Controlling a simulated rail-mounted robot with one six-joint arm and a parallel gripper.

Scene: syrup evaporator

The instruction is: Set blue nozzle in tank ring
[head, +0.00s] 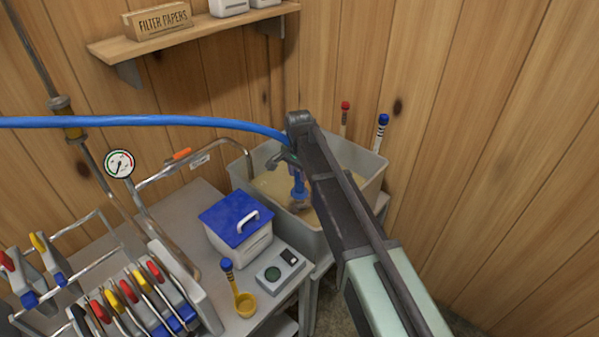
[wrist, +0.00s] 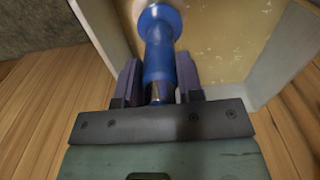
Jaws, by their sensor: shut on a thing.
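My gripper (head: 293,162) is over the grey tank (head: 371,165) and is shut on the blue nozzle (head: 299,189). The nozzle points down into the tank. In the wrist view the nozzle (wrist: 160,52) sits between both dark fingers, its wide blue end away from me. A blue hose (head: 150,121) runs from the left to my wrist; its join with the nozzle is hidden. A small greyish, rounded shape shows just under the nozzle in the head view. I cannot tell whether it is the tank ring or whether the nozzle touches it.
Left of the tank, the grey bench holds a blue-lidded box (head: 236,219), a small meter (head: 280,269), a yellow scoop (head: 245,303) and a rack of coloured handles (head: 140,290). A pressure gauge (head: 119,164) stands behind. Red-capped (head: 345,108) and blue-capped (head: 383,121) sticks stand at the tank's back.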

